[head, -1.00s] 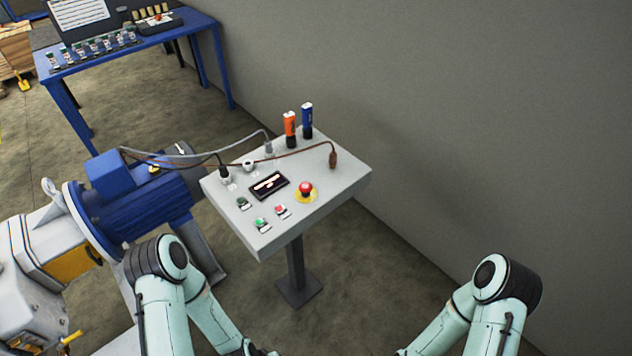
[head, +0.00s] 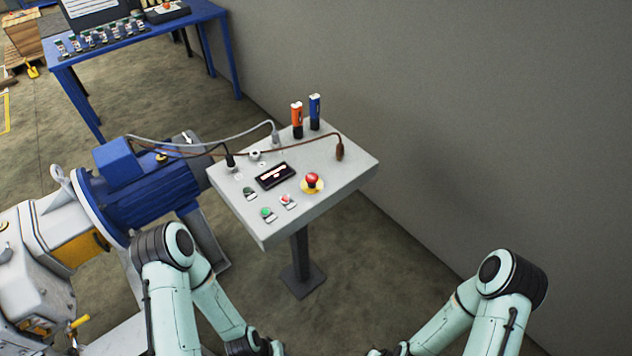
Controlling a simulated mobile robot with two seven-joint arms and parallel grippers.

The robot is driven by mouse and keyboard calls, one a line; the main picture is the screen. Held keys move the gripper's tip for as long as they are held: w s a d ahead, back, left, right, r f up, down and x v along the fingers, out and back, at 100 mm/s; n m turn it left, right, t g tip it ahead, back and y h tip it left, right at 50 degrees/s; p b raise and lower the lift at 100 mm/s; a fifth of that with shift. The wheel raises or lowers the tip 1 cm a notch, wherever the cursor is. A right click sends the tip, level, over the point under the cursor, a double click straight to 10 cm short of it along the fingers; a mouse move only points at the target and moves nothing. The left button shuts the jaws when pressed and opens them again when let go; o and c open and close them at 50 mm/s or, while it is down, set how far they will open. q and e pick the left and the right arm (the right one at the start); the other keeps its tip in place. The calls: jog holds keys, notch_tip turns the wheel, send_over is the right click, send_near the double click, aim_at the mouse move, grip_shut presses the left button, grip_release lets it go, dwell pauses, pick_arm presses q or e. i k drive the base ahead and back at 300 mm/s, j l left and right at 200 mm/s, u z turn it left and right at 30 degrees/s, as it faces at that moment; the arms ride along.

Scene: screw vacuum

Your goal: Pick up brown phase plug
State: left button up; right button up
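The brown phase plug (head: 340,150) stands on the right part of the grey control panel (head: 345,179), with a brown cable running from its top to the left. A grey plug (head: 276,134) and a black plug (head: 230,161) are also on the panel, each with a cable. My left gripper (head: 272,347) shows partly at the bottom edge, below the panel and well apart from the plugs. My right gripper (head: 380,352) is mostly cut off by the bottom edge. Whether either is open or shut cannot be made out.
Orange (head: 297,120) and blue (head: 314,112) upright handheld devices stand at the panel's back edge. A red emergency button (head: 312,180) sits at its front right. A blue motor (head: 150,190) is left of the panel, a wall (head: 450,120) behind. A blue table (head: 160,45) stands far left.

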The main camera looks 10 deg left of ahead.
aim_at(340, 152)
jog(key=u, duration=1.3)
jog(key=l+u, duration=0.6)
jog(key=u, duration=0.2)
jog(key=k+l+u, duration=0.1)
jog(key=l+u, duration=0.15)
jog(key=u, duration=0.15)
jog(key=k+l+u, duration=0.2)
jog(key=l, duration=0.15)
jog(key=k+l+u, duration=0.1)
jog(key=l+u, duration=0.15)
jog(key=k+l+u, duration=0.2)
jog(key=l, duration=0.15)
